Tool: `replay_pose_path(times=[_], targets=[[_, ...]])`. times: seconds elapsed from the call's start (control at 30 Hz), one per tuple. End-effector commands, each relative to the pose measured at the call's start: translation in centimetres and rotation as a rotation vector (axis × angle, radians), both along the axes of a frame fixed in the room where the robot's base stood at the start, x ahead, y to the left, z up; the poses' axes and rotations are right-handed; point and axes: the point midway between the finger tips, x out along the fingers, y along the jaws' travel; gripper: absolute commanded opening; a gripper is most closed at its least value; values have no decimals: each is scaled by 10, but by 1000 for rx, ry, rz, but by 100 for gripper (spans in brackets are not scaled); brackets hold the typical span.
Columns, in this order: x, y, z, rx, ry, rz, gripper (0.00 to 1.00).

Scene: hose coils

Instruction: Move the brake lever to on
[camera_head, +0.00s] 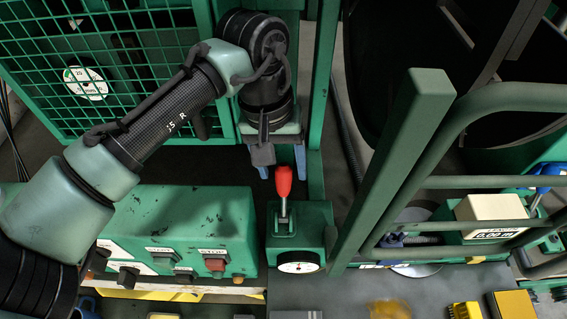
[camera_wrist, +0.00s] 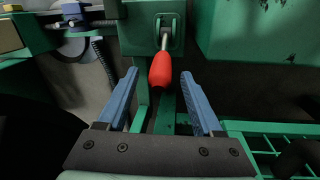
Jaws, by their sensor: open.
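The brake lever (camera_head: 284,185) has a red handle on a metal shaft. It stands nearly upright from a green housing (camera_head: 300,222) with a white round dial on its front. In the wrist view the red handle (camera_wrist: 161,70) lies between the tips of my gripper's blue fingers (camera_wrist: 160,75), with a gap on each side. My gripper is open and holds nothing. In the head view my gripper (camera_head: 272,172) is just behind and left of the red handle, its fingers partly hidden by my wrist. I cannot read any on or off mark.
A green control box (camera_head: 190,225) with a red stop button (camera_head: 215,264) stands left of the lever. A green post and tube frame (camera_head: 395,165) rises close on the right. A green mesh guard (camera_head: 110,60) is behind my arm. A cream counter box (camera_head: 490,213) sits at the right.

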Motion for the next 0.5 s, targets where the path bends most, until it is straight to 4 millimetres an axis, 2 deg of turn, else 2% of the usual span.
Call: replay_pose_path(times=[0.2,0.5], targets=[[0,-2,-17,1,-1,1,67],[0,-2,-19,0,-1,0,66]])
